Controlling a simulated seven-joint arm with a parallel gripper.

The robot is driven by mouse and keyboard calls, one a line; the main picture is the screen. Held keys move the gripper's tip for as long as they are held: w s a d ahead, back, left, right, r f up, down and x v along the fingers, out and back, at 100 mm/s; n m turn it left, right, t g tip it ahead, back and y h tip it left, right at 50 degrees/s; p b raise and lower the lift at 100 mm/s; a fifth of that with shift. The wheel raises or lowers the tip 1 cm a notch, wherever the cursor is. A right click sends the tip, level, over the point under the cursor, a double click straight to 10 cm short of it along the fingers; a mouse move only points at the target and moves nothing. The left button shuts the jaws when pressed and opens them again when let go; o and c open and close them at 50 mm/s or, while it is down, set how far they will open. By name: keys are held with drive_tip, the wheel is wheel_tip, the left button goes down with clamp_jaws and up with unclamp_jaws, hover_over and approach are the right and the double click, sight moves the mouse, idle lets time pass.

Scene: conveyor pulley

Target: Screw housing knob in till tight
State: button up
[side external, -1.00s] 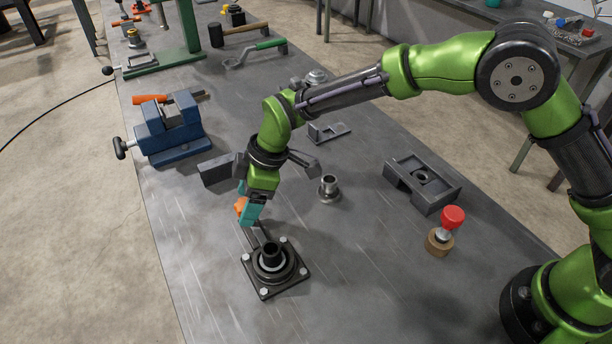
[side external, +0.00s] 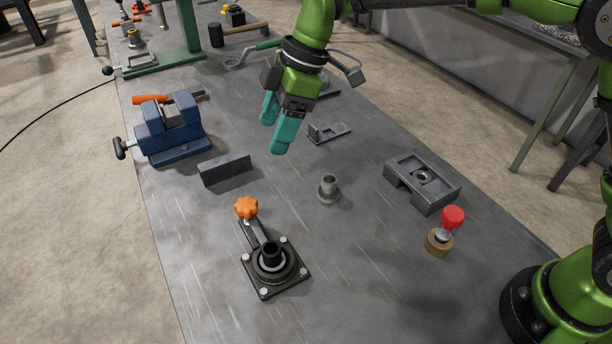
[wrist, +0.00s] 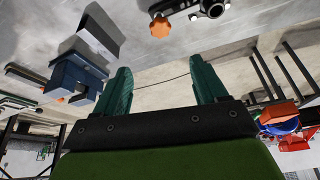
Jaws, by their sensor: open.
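The orange housing knob (side external: 246,208) stands upright at the end of the arm of the black bearing housing (side external: 275,266). How deep its thread sits cannot be told. My gripper (side external: 275,130) is open and empty, raised well above the table, behind and to the right of the knob. In the wrist view, its two teal fingers (wrist: 164,90) are apart with nothing between them. The knob also shows at the top of the wrist view (wrist: 160,27), beside the housing (wrist: 210,8), clear of the fingers.
A blue vise (side external: 172,130) and a grey block (side external: 225,169) stand left of my gripper. A metal flanged bushing (side external: 329,189), a grey slotted block (side external: 423,180) and a red-topped plunger (side external: 452,219) stand to the right. The table front is clear.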

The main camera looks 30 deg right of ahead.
drive_tip(key=s+d+r+m+t, duration=0.1)
drive_tip(key=s+d+m, duration=0.4)
drive_tip(key=d+m, duration=0.2)
drive_tip(key=s+d+r+m+t+h, duration=0.1)
drive_tip(key=s+d+m, duration=0.5)
drive_tip(key=d, duration=0.4)
drive_tip(key=shift+s+m+t, duration=0.3)
drive_tip(key=shift+m+t, duration=0.1)
drive_tip(key=shift+m, duration=0.4)
drive_tip(key=shift+f, duration=0.15)
drive_tip(key=s+d+r+m+t+h, duration=0.1)
drive_tip(key=s+d+m+t, duration=0.2)
drive_tip(key=s+d, duration=0.5)
drive_tip(key=shift+s+d+r+m, duration=0.25)
drive_tip(key=shift+s+m, duration=0.2)
drive_tip(key=shift+m, duration=0.45)
